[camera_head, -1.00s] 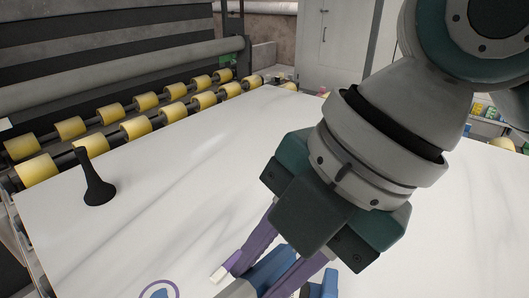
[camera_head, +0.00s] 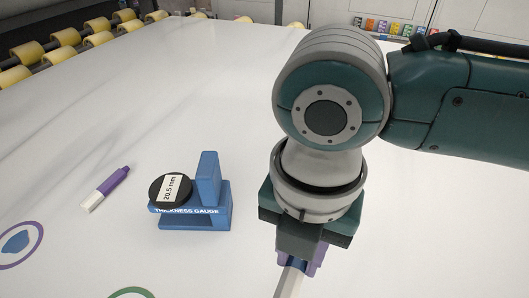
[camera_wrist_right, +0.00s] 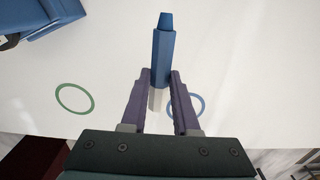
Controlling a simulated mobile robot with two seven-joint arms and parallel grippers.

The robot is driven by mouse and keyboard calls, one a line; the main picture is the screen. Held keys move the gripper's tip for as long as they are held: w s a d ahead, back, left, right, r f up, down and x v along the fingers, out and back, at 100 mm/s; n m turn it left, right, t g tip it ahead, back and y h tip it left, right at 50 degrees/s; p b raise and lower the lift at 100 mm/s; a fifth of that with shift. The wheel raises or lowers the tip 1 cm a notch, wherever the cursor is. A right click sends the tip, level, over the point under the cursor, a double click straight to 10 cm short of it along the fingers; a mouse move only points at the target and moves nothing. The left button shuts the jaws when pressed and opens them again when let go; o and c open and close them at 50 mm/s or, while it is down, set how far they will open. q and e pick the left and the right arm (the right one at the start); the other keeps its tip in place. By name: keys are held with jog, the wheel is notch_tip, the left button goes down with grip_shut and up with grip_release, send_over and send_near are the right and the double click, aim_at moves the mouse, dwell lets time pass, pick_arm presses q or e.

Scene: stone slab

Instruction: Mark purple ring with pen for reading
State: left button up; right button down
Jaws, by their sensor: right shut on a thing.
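My right gripper (camera_head: 296,262) is shut on a blue and white pen (camera_wrist_right: 161,52). In the right wrist view the pen sits between the purple fingers of the right gripper (camera_wrist_right: 159,92), blue end pointing up the picture. In the head view its white part (camera_head: 288,284) shows below the fingers. The purple ring (camera_head: 41,236), at the lower left of the head view, lies on the slab around a blue patch (camera_head: 16,242). It is well left of my right gripper. A purple and white pen (camera_head: 108,186) lies on the slab near the ring. My left gripper is not in view.
A blue thickness gauge (camera_head: 222,207) with a black dial reading 20.5 mm stands between ring and gripper. A green ring (camera_head: 118,292) and a blue ring (camera_wrist_right: 201,104) are on the slab (camera_head: 130,85). Yellow rollers (camera_head: 63,38) line the back left.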

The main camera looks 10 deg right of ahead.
jog(key=shift+a, duration=0.1)
jog(key=shift+r+p, duration=0.25)
jog(key=shift+p, duration=0.25)
notch_tip(320, 180, down, 7)
jog(key=b, duration=0.5)
jog(key=shift+f+b, duration=0.75)
jog(key=shift+f, duration=0.2)
jog(key=c, duration=0.6)
grip_release()
